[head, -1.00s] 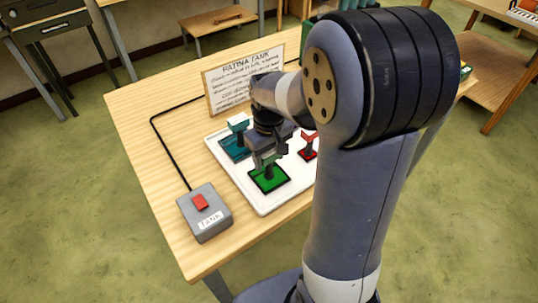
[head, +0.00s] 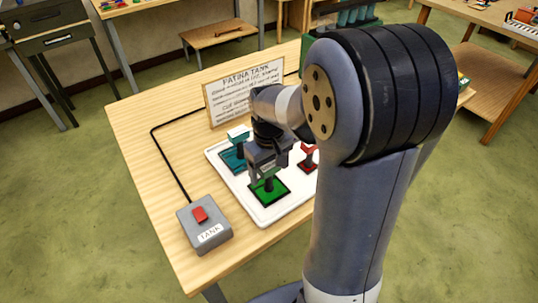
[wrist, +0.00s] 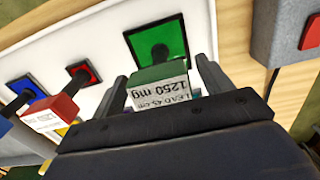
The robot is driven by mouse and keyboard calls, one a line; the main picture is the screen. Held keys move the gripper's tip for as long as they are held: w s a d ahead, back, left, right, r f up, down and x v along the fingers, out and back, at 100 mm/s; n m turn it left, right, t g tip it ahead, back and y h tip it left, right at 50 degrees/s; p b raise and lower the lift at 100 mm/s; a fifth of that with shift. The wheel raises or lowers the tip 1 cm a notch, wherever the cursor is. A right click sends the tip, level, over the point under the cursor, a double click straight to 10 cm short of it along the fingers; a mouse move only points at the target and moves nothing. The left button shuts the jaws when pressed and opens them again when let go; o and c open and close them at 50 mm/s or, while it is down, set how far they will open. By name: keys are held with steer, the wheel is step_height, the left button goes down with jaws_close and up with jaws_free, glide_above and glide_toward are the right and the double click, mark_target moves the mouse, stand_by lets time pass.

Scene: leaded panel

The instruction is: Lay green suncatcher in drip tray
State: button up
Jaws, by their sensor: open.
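The green suncatcher (head: 270,194) is a dark-edged green square with an upright stem. It lies flat in the near part of the white drip tray (head: 298,192). In the wrist view the green suncatcher (wrist: 147,39) carries a green block with a white label reading "LEAD" and "1250 mg" on its stem. My gripper (head: 266,174) is directly above it. In the wrist view the open fingers of my gripper (wrist: 162,84) stand on either side of the labelled block, with gaps visible.
A teal suncatcher (head: 234,157) and a red one (head: 308,158) stand in the same tray. The grey TANK switch box (head: 204,225) with a red button sits left of the tray. A "PATINA TANK" sign (head: 232,97) stands behind.

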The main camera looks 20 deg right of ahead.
step_height(320, 180, up, 12)
stand_by(0.4)
steer(key=shift+f, duration=0.15)
step_height(320, 180, down, 13)
steer(key=shift+r, duration=0.15)
step_height(320, 180, up, 3)
steer(key=shift+r, duration=0.7)
